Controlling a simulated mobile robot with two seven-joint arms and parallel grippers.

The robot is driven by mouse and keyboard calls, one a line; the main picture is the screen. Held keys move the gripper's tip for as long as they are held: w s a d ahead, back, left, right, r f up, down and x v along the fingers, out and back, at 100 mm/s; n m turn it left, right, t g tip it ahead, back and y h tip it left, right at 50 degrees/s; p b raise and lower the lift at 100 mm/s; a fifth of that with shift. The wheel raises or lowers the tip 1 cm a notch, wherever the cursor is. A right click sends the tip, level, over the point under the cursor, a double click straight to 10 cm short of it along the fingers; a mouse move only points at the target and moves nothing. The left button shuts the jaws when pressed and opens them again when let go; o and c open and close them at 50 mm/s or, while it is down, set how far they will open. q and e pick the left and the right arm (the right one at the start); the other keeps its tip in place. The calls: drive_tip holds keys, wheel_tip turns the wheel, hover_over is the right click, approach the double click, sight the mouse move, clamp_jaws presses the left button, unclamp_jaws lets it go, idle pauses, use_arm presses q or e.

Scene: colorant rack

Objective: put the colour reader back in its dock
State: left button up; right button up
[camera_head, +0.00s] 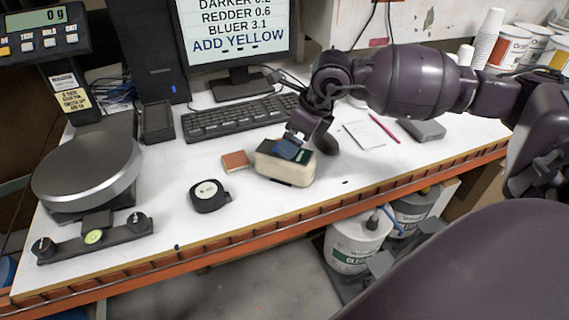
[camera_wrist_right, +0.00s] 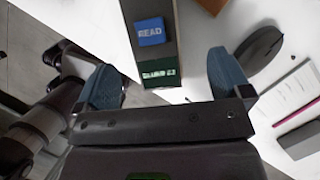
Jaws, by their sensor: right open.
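The colour reader (camera_head: 285,168) is a cream and black block on the white bench, near its front edge. In the right wrist view the colour reader (camera_wrist_right: 150,58) shows a blue READ button and a small green display. My right gripper (camera_head: 293,147) is at the top of the reader. In the right wrist view its two blue fingers (camera_wrist_right: 163,72) are open, one on each side of the reader's outline; I cannot tell if they touch it. A small dark upright holder (camera_head: 157,122) beside the computer may be the dock. My left gripper is not in view.
Behind are a keyboard (camera_head: 238,116) and a monitor. A dark mouse (camera_head: 325,143) is close on the right. A scale (camera_head: 88,170) stands at the left.

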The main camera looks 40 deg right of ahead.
sight(285, 164)
drive_tip(key=x, duration=0.2)
drive_tip(key=a+x, duration=0.1)
drive_tip(key=x, duration=0.1)
drive_tip(key=shift+r, duration=0.1)
drive_tip(key=shift+w+f, duration=0.25)
drive_tip(key=shift+f, duration=0.3)
drive_tip(key=shift+a, duration=0.1)
drive_tip(key=shift+c, duration=0.3)
drive_tip(key=c, duration=1.2)
drive_tip(key=shift+r, duration=0.1)
drive_tip(key=c, duration=0.3)
